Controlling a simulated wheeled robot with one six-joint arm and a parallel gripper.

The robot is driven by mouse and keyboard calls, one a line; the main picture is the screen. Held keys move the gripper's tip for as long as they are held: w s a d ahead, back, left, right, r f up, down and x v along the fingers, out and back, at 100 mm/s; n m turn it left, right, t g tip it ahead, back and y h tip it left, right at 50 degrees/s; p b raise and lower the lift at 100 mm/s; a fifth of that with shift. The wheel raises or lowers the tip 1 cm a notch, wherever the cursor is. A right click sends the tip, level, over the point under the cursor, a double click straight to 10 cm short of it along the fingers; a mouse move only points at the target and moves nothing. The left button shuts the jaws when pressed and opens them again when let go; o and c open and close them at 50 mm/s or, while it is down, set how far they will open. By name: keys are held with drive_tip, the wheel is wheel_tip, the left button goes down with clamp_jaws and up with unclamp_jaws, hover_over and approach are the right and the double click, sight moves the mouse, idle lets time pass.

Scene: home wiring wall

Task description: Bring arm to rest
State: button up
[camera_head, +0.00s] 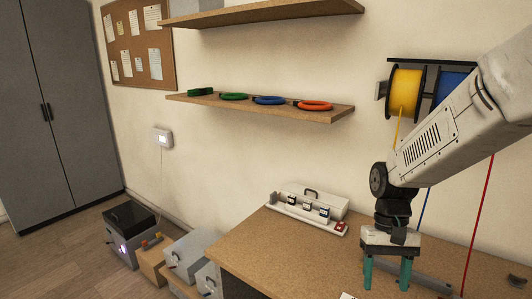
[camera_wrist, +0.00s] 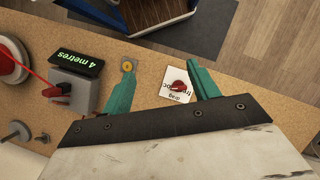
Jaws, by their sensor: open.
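My gripper (camera_head: 387,283) hangs over the workbench (camera_head: 262,242) at the lower right of the head view, fingers pointing down. Its two green fingers are apart with nothing held between them. In the wrist view my gripper (camera_wrist: 162,72) is open above the bench. The height of the fingers above the bench is hard to tell.
A grey device reading "4 metres" (camera_wrist: 78,63) and a red spool (camera_wrist: 10,62) are left in the wrist view. A tray of modules (camera_head: 308,212) stands at the bench's back. Yellow (camera_head: 404,92) and blue spools hang behind my arm. Shelves (camera_head: 262,106) are on the wall.

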drive_tip(key=s+r+n+t, duration=0.1)
drive_tip(key=s+r+t, duration=0.4)
drive_tip(key=s+r, duration=0.8)
drive_tip(key=shift+s+d+t+h, duration=0.3)
drive_tip(key=shift+s+d, duration=0.05)
drive_tip(key=shift+s, duration=1.3)
